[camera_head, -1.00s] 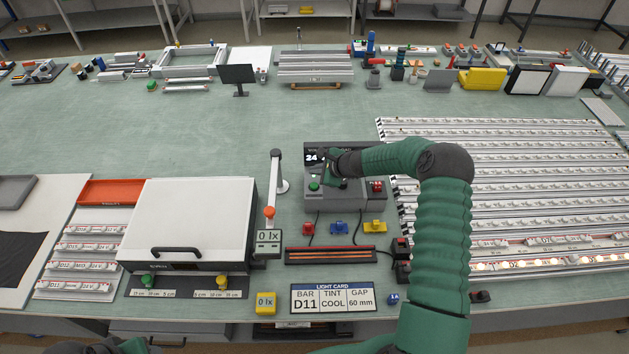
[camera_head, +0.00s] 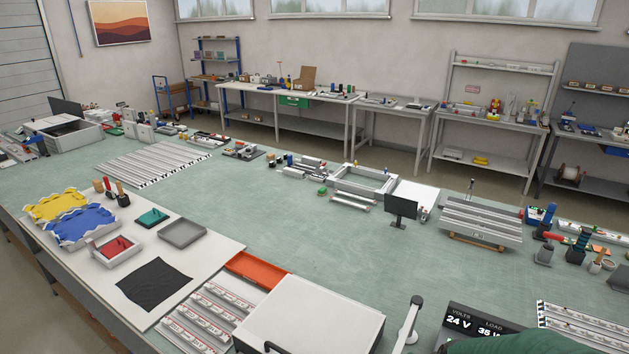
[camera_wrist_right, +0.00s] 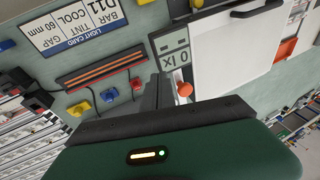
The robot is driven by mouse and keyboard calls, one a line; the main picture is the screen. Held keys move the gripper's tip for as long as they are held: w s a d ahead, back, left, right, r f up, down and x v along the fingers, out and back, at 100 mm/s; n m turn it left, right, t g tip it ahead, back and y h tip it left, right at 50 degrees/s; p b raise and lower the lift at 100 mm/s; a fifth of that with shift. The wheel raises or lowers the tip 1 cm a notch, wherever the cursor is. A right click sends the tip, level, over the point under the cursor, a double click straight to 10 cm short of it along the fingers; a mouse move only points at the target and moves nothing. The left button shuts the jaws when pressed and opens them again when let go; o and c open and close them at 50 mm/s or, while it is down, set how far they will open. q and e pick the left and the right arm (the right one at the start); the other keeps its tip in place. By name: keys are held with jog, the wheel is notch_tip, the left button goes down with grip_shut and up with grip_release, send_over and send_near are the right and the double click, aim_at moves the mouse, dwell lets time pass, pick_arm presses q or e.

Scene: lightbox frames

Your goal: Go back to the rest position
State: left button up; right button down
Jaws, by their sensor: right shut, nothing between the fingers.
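My right gripper (camera_wrist_right: 160,92) shows in the right wrist view with its dark fingers together and nothing between them. It is above the bench, close to the lux meter (camera_wrist_right: 171,50) with its orange knob (camera_wrist_right: 185,89). In the head view only a green piece of my right arm (camera_head: 500,344) shows at the bottom right edge, in front of the power supply (camera_head: 470,322), which reads 24 V. My left gripper is in neither view.
The white-lidded box (camera_head: 310,318) and a grey post (camera_head: 408,325) stand near the arm. The light card (camera_wrist_right: 88,27) and an orange-striped strip (camera_wrist_right: 103,68) lie below the wrist. Lamp bars (camera_head: 205,312) lie in front. The middle of the green bench (camera_head: 260,210) is clear.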

jog(key=s+a+r+n+g+h, duration=0.1)
jog(key=s+r+n, duration=0.15)
jog(key=s, duration=0.35)
jog(key=s+a+r+n, duration=0.1)
jog(key=s+a+n, duration=0.1)
jog(key=s+n, duration=0.35)
pick_arm(q)
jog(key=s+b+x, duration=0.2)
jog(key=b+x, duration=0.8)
jog(key=b, duration=0.1)
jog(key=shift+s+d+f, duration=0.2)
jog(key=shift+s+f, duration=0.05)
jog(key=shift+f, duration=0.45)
pick_arm(e)
notch_tip(320, 180, down, 12)
jog(key=s+d+m, duration=0.1)
jog(key=d, duration=0.1)
jog(key=shift+s, duration=0.3)
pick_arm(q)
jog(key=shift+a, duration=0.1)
pick_arm(e)
jog(key=shift+a, duration=0.2)
